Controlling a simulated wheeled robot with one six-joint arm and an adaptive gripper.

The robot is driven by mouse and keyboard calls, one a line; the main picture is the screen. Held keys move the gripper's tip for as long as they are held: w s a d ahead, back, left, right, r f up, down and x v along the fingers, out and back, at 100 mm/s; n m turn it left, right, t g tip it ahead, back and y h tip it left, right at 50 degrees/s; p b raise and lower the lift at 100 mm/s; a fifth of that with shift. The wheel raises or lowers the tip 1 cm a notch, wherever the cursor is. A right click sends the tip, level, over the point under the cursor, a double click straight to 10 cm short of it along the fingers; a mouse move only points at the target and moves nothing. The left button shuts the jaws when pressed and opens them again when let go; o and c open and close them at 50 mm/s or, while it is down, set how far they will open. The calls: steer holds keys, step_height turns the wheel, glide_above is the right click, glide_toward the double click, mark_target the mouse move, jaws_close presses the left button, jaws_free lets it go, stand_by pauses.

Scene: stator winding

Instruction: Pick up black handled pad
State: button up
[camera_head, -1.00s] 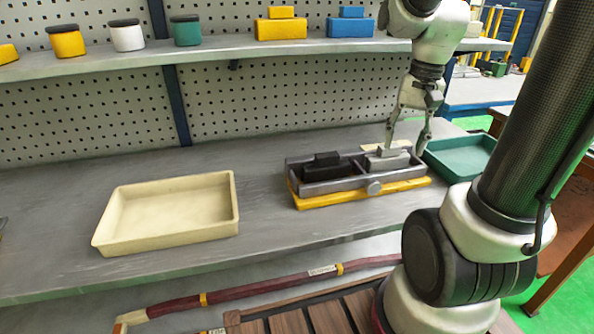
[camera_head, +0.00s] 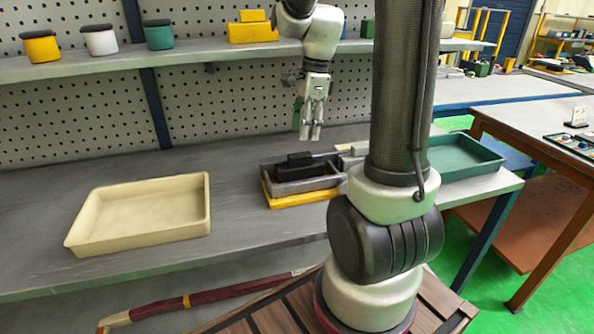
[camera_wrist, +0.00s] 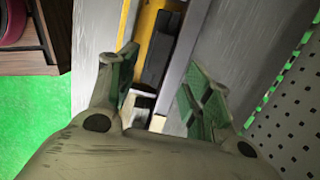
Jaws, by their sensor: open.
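The black handled pad (camera_head: 297,170) sits in the left compartment of a grey metal fixture (camera_head: 312,187) on a yellow base. Its raised handle block faces up. In the wrist view the dark pad (camera_wrist: 157,55) shows between the fingers, beyond a light block. My gripper (camera_head: 311,136) is open and empty, pointing down above and behind the fixture, apart from the pad. Its two fingers also show spread in the wrist view (camera_wrist: 160,72). A light grey pad (camera_head: 350,150) in the right compartment is mostly hidden by my arm.
A cream tray (camera_head: 140,243) stands on the bench at left, with clear bench between it and the fixture. A green tray (camera_head: 480,168) is at right. A shelf (camera_head: 200,58) with several coloured containers runs above the back of the bench.

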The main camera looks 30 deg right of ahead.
mark_target(300, 154)
steer(key=f, duration=0.5)
steer(key=a+f, duration=0.1)
steer(key=f, duration=0.1)
steer(key=shift+w+f, duration=0.15)
steer(key=shift+f, duration=0.05)
jaws_close()
